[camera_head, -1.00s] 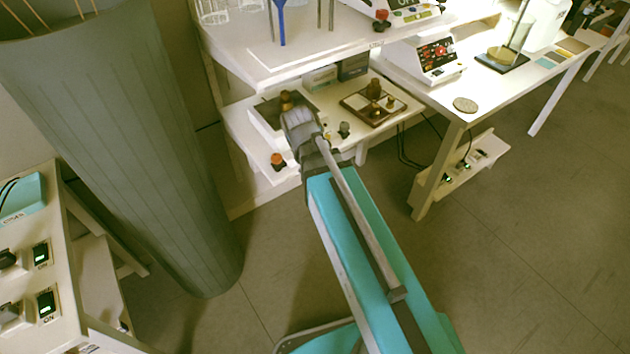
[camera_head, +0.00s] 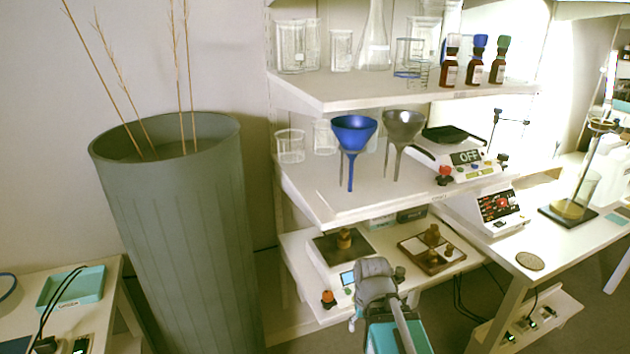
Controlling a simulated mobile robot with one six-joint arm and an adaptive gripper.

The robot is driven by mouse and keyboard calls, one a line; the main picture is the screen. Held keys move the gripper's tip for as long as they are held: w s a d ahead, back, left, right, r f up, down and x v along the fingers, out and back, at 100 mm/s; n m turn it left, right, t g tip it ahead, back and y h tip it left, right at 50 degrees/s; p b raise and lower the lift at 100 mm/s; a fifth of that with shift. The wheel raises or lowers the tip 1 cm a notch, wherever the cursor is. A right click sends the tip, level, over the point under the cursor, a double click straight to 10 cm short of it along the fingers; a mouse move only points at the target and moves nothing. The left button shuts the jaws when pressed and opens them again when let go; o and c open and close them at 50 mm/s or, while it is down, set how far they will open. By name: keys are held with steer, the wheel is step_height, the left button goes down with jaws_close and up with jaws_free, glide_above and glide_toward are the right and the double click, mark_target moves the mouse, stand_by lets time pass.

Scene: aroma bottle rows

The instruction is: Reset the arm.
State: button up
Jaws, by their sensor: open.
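My arm (camera_head: 392,335) reaches up from the bottom edge of the head view, right of centre, in front of the lowest shelf. My gripper is at its far end, in the area of the grey wrist part (camera_head: 374,275); its fingers are hard to make out. I see nothing held in it. Several small brown bottles stand in a row on the top shelf: one with a white cap (camera_head: 450,62), one with a blue cap (camera_head: 475,62) and one with a green cap (camera_head: 498,62).
A tall grey bin (camera_head: 185,230) with dry stalks stands on the left. A blue funnel (camera_head: 352,135) and a grey funnel (camera_head: 400,128) stand on the middle shelf near a balance (camera_head: 462,160). A weight set (camera_head: 432,250) lies on the lowest shelf.

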step_height(320, 180, up, 17)
steer(key=p, duration=1.6)
